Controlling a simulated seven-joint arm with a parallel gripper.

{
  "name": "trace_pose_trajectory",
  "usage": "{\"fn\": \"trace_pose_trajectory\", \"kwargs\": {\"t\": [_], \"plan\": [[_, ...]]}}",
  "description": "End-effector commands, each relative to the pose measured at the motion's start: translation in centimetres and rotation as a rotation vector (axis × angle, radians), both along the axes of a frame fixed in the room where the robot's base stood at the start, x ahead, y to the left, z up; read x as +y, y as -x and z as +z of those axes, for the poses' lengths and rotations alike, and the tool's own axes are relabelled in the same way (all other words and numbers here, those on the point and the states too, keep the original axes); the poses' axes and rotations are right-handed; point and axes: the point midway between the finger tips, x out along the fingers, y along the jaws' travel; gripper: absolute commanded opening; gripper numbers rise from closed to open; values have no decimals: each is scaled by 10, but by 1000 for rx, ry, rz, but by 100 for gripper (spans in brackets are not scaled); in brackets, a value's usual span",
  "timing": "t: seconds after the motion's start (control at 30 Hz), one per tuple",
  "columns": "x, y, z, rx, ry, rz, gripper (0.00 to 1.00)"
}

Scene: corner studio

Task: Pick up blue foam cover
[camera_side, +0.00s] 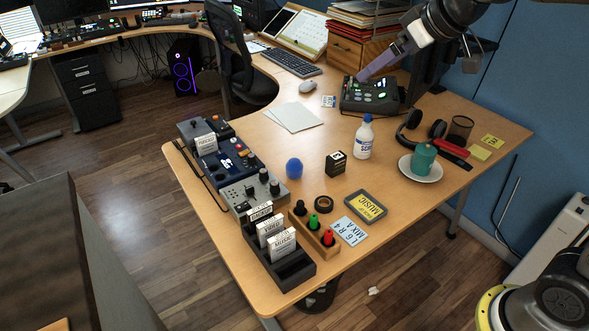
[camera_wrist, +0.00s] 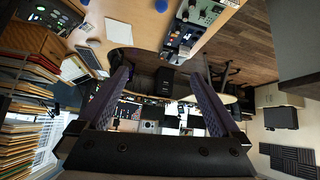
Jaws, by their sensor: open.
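The blue foam cover (camera_side: 294,168) is a small round blue ball standing on the wooden desk, left of a small black box. In the wrist view a small blue shape at the top edge looks like the same foam cover (camera_wrist: 161,5). My gripper (camera_side: 362,76) is high at the back of the desk, near the black button device, well behind and right of the foam cover. In the wrist view my gripper (camera_wrist: 158,73) has its two purple-grey fingers spread apart with nothing between them.
A black box (camera_side: 336,162) and a white-blue bottle (camera_side: 364,138) stand right of the foam cover. Audio units (camera_side: 254,189) line the desk's left edge. A button device (camera_side: 370,95) sits below my gripper. Headphones (camera_side: 420,128) and a teal candle (camera_side: 424,158) are at right. Bare desk surrounds the cover.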

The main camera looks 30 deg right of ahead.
Motion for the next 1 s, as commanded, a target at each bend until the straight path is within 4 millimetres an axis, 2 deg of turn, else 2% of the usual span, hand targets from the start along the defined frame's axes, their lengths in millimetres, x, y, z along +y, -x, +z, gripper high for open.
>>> {"fn": "trace_pose_trajectory", "kwargs": {"t": [0.03, 0.1, 0.27, 0.37, 0.5, 0.63, 0.7, 0.8, 0.9, 1.0], "plan": [[1, -24, -9, 11, 0, 5, 100], [1, -53, -19, 19, 2, 11, 100], [2, -116, -58, 47, 5, 22, 100], [3, -150, -91, 74, 3, 27, 100], [4, -190, -151, 128, 0, 28, 100], [4, -211, -211, 193, -6, 26, 100], [4, -216, -241, 230, -8, 25, 100], [4, -215, -276, 279, -8, 25, 100], [4, -211, -298, 314, -9, 25, 100], [5, -212, -310, 326, -9, 25, 100]]}}
